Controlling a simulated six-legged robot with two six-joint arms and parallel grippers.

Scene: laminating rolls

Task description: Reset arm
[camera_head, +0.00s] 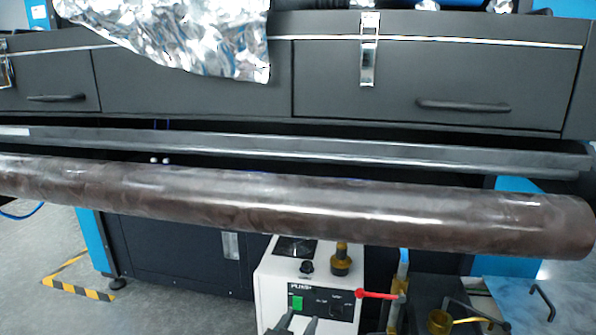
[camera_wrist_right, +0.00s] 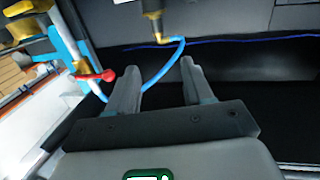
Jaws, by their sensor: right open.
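My right gripper (camera_head: 297,323) shows only as grey fingertips at the bottom edge of the head view, in front of the white control box (camera_head: 265,290). In the right wrist view my right gripper (camera_wrist_right: 158,84) has its two grey fingers apart, with nothing held between them. A blue hose (camera_wrist_right: 162,74) with a brass fitting (camera_wrist_right: 163,39) appears beyond the fingertips. My left gripper is not in view.
A long brown roll (camera_head: 280,203) spans the head view, below a thinner grey bar (camera_head: 300,147). Behind is a dark machine with drawers (camera_head: 430,80) and crumpled foil (camera_head: 190,35). A red-handled valve (camera_head: 375,295) stands right of the box. Grey floor shows at left.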

